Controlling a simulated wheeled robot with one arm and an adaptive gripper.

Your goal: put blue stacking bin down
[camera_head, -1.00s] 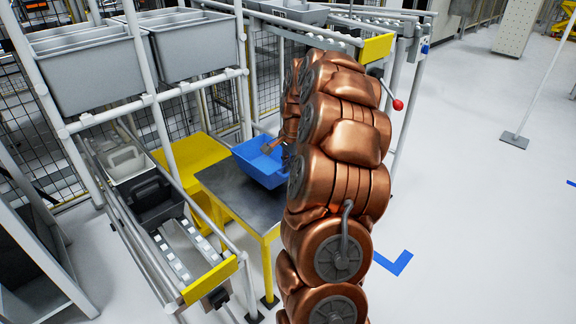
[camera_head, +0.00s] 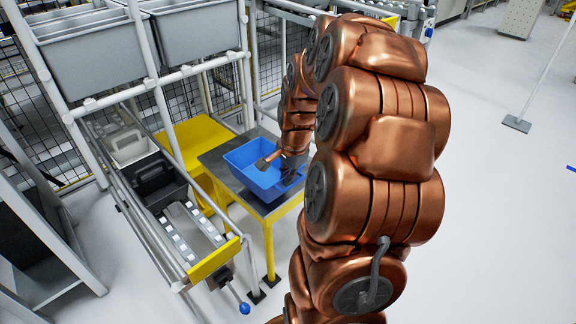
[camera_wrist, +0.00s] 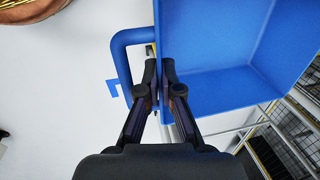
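The blue stacking bin (camera_head: 242,170) is over the small dark-topped yellow table (camera_head: 213,159) in the head view. Whether its base touches the tabletop cannot be told. In the wrist view, the bin (camera_wrist: 218,90) fills the upper right, with its open inside visible and a blue handle loop (camera_wrist: 121,62) on its left side. My gripper (camera_wrist: 160,76) has its two black fingers closed on the bin's wall beside that loop. In the head view my copper-coloured arm reaches in from the right, and the gripper (camera_head: 290,170) is partly hidden at the bin's right side.
A yellow block-like stand (camera_head: 192,143) is left of the table. A rack lane holds a white bin (camera_head: 130,147) and a dark grey bin (camera_head: 160,184). Large grey bins (camera_head: 95,55) sit on the rack above. Open floor (camera_head: 480,200) lies to the right.

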